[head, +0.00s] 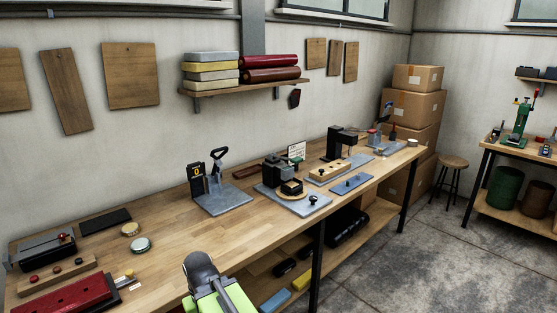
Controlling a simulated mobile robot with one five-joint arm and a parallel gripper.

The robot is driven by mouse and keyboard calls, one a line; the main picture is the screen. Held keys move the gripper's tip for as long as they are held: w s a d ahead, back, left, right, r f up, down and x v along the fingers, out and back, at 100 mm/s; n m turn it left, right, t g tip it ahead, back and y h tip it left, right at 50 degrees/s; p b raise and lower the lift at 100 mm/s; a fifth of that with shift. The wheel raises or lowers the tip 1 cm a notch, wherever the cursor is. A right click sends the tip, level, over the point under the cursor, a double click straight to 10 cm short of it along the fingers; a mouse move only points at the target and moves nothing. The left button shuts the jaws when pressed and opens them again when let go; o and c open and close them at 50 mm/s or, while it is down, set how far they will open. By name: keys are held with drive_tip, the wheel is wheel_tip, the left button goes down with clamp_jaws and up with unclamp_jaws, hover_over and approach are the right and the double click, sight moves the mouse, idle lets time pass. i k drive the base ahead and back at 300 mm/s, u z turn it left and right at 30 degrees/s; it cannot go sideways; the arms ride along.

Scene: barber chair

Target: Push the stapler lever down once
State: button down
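No tool on the wooden workbench (160,215) can be surely told as the stapler. A lever device (217,172) with a dark looped handle stands upright on a grey plate beside a black counter block (196,183). A black upright tool (340,143) stands farther along, and a long dark tool with a red knob (45,250) lies at the near left. My arm's green and dark grey end, with my gripper (203,272), shows at the bottom centre by the bench's front edge, apart from these tools. Its fingers cannot be made out.
A black boxy device (278,172) and a wooden block with knobs (328,171) sit mid-bench. A red-topped tool (75,296) is at the near left. A shelf (240,85) hangs above. Bare bench lies left of the lever device; floor (445,250) is clear at right.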

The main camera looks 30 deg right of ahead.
sight(296, 160)
drive_tip(key=u, duration=0.6)
drive_tip(key=k, duration=0.1)
drive_tip(key=u, duration=2.55)
drive_tip(key=k, duration=1.75)
drive_tip(key=z, duration=2.3)
drive_tip(key=i, duration=0.55)
drive_tip(key=u, duration=0.1)
